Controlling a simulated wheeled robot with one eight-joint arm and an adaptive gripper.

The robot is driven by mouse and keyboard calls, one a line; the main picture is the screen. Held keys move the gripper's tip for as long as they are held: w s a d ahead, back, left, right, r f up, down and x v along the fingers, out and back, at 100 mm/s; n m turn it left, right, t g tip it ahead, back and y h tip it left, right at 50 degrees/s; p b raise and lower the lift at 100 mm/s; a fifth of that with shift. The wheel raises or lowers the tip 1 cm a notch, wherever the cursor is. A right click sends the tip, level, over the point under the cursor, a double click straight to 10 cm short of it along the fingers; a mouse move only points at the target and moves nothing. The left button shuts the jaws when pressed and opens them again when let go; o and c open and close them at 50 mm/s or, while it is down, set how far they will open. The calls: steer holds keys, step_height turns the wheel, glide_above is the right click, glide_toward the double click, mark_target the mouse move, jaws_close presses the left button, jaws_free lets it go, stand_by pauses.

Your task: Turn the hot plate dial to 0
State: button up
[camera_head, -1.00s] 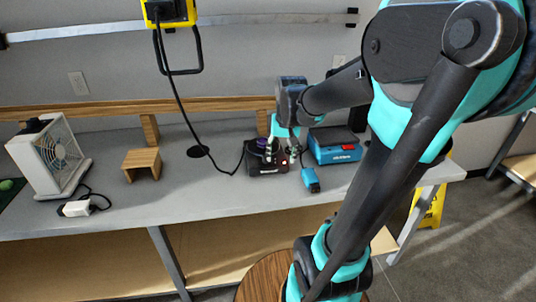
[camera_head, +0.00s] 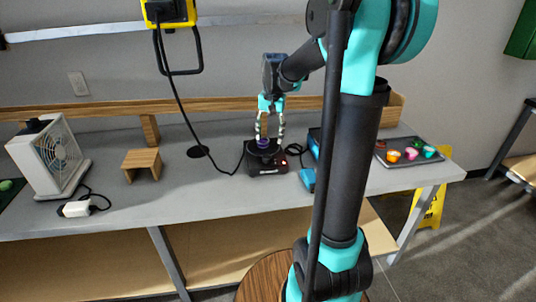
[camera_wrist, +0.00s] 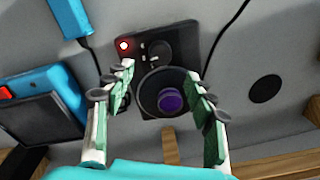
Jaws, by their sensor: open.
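The black hot plate (camera_head: 268,170) sits on the grey bench, with a lit red light at its front right. A purple item (camera_head: 262,144) stands on its round plate; it also shows in the wrist view (camera_wrist: 171,100). In the wrist view a small dark knob, seemingly the dial (camera_wrist: 158,49), is on the hot plate base beside the red light (camera_wrist: 124,45). My gripper (camera_head: 270,138) is open, pointing down over the hot plate. In the wrist view its fingers (camera_wrist: 160,75) spread on either side of the round plate. I cannot read the dial's setting or see contact.
A blue tool (camera_head: 308,180) and a partly hidden blue box (camera_head: 314,140) lie right of the hot plate. A tray (camera_head: 408,160) with colourful cups is farther right. A wooden stand (camera_head: 142,163) and white fan (camera_head: 50,155) are left. A black cable runs beside the hot plate.

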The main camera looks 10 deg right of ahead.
mark_target(268, 155)
steer(key=f, duration=0.8)
steer(key=shift+w+a+f, duration=0.1)
steer(key=shift+a+f, duration=0.15)
steer(key=c, duration=1.2)
steer(key=shift+o, duration=0.2)
